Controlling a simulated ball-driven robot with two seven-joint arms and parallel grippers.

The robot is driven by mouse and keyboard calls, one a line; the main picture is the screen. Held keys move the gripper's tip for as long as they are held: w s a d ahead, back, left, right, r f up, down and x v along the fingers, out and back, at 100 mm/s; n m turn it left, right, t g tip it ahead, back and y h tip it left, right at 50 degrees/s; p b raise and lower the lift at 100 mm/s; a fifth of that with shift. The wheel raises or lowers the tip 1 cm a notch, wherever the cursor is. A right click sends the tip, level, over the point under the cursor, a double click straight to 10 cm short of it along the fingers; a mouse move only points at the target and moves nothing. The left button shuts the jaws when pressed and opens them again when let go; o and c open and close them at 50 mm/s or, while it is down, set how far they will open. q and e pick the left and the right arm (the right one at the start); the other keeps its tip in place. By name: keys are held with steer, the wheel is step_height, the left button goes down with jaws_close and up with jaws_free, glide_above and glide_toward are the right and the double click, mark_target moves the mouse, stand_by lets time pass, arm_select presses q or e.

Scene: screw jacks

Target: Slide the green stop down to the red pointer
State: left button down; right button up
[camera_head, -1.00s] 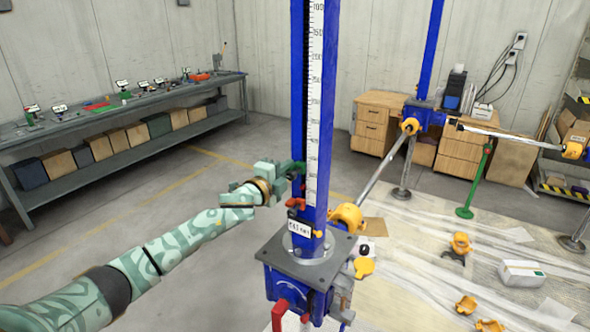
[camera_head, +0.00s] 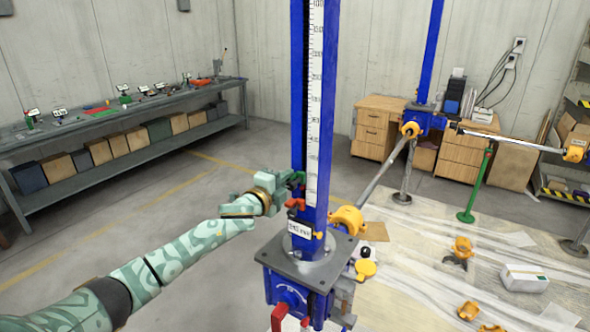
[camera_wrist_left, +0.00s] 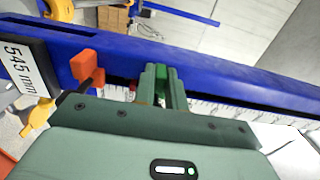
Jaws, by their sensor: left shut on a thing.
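The green stop (camera_head: 299,177) sits on the front of the blue jack column (camera_head: 315,110), beside the white scale. My left gripper (camera_head: 291,182) is shut on it. In the left wrist view the green stop (camera_wrist_left: 161,82) shows between the two fingers of my left gripper (camera_wrist_left: 161,92). The red pointer (camera_head: 295,204) is a short way below the stop on the same column. In the wrist view the orange-red pointer (camera_wrist_left: 87,68) stands left of the fingers, with a gap between. A small red bit shows close beside the left finger. My right gripper is not in view.
A white label (camera_head: 300,228), reading 545 mm in the wrist view, is below the pointer. The grey base plate (camera_head: 340,250) and a yellow-orange joint (camera_head: 346,220) are lower down. A long workbench (camera_head: 120,120) stands at the left wall. Floor left of the column is clear.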

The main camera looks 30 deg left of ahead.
arm_select(q)
steer(key=shift+f, duration=0.45)
steer(key=shift+f+b, duration=0.55)
steer(key=shift+b, duration=0.05)
steer(key=c, duration=1.4)
jaws_free()
steer(key=shift+r, duration=0.1)
steer(key=shift+s, duration=0.1)
steer(key=s+p, duration=0.3)
steer(key=s, duration=0.6)
steer(key=shift+a+r, duration=0.15)
steer(key=shift+a, duration=0.2)
